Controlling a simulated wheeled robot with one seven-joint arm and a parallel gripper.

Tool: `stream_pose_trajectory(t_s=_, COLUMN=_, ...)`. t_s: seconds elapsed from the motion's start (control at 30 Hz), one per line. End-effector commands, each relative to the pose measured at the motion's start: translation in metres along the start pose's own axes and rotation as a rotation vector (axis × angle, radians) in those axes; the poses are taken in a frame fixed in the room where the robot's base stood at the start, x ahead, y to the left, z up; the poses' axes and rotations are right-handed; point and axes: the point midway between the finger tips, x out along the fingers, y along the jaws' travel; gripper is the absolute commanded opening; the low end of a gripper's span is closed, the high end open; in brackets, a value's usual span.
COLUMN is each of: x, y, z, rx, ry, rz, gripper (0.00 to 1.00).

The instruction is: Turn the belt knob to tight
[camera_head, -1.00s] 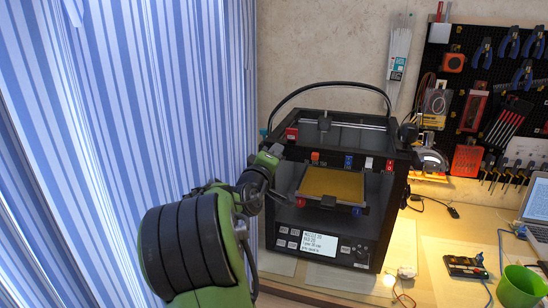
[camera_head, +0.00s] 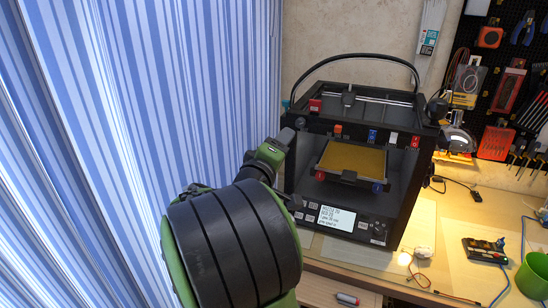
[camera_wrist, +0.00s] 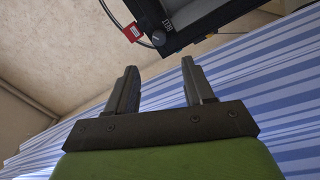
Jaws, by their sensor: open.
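The black 3D printer (camera_head: 362,123) stands on the bench against the wall. A small dark knob (camera_head: 300,122) sits at its upper left front corner, near a red tag (camera_head: 315,105). In the wrist view a round dark knob (camera_wrist: 158,38) shows on the printer's corner, beside the red tag (camera_wrist: 131,32). I cannot read the tag or the knob's setting. My gripper (camera_wrist: 160,66) is open and empty, with the knob beyond its fingertips and apart from them. In the head view my gripper (camera_head: 287,137) is at the printer's left front edge, its fingers hard to make out.
A blue-striped curtain (camera_head: 130,100) fills the left, close to my arm. Several coloured tags and a screen (camera_head: 337,218) are on the printer's front. A pegboard with tools (camera_head: 515,80) is at the right. A green cup (camera_head: 533,275) and a small circuit board (camera_head: 484,250) lie on the bench.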

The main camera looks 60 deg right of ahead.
Motion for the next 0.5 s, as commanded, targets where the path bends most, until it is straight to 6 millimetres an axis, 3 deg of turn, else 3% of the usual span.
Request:
stream_pose_trajectory(t_s=0.1, x=-0.029, y=-0.002, z=-0.001, rx=0.0, ry=0.006, rz=-0.003, gripper=0.53)
stream_pose_trajectory(t_s=0.2, x=-0.044, y=-0.002, z=0.0, rx=-0.001, ry=0.002, rz=-0.004, gripper=0.53)
stream_pose_trajectory(t_s=0.5, x=-0.052, y=0.0, z=0.001, rx=0.001, ry=-0.003, rz=0.001, gripper=0.53)
